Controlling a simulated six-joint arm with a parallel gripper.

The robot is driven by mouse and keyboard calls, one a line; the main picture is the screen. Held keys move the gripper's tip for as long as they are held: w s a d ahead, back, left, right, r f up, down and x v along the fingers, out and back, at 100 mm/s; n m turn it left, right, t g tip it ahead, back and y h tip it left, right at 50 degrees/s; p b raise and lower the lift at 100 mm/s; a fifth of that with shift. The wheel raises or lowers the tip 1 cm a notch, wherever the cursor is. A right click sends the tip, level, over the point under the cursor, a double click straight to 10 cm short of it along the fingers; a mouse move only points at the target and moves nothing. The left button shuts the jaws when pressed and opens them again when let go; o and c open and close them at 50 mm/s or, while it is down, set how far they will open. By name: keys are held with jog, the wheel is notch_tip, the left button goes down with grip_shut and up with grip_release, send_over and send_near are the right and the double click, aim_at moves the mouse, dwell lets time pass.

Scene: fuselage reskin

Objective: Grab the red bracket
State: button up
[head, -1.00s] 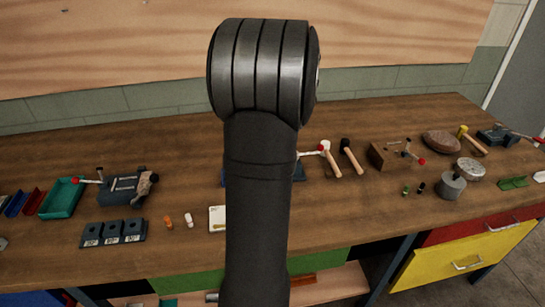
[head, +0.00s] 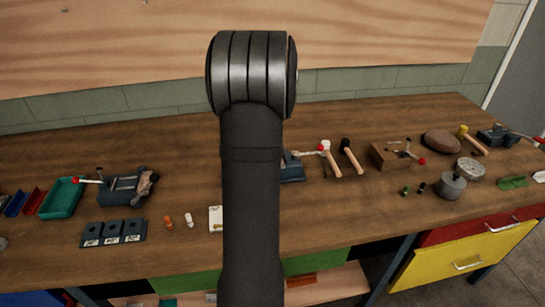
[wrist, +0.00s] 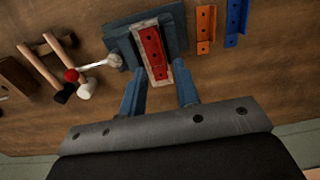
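The red bracket (wrist: 153,50) shows in the wrist view, a narrow strip with dark holes. It lies on a pale plate (wrist: 157,76) on a blue-grey fixture (wrist: 116,36). My gripper (wrist: 159,82) is open and empty. Its two blue fingers point toward the fixture, one on each side of the line of the bracket; the height between them and the bracket is hard to judge. In the head view my arm hides the bracket and my gripper. Only the right side of the fixture (head: 293,168) shows there.
In the wrist view, an orange bracket (wrist: 205,30) and a blue bracket (wrist: 236,20) lie right of the fixture. A red-knobbed lever (wrist: 92,68) reaches out left of it, near two hammers (wrist: 48,66). A teal tray (head: 61,197) stands on the bench's left.

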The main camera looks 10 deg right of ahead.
jog(key=shift+w+f, duration=0.1)
jog(key=shift+f, duration=3.5)
grip_shut()
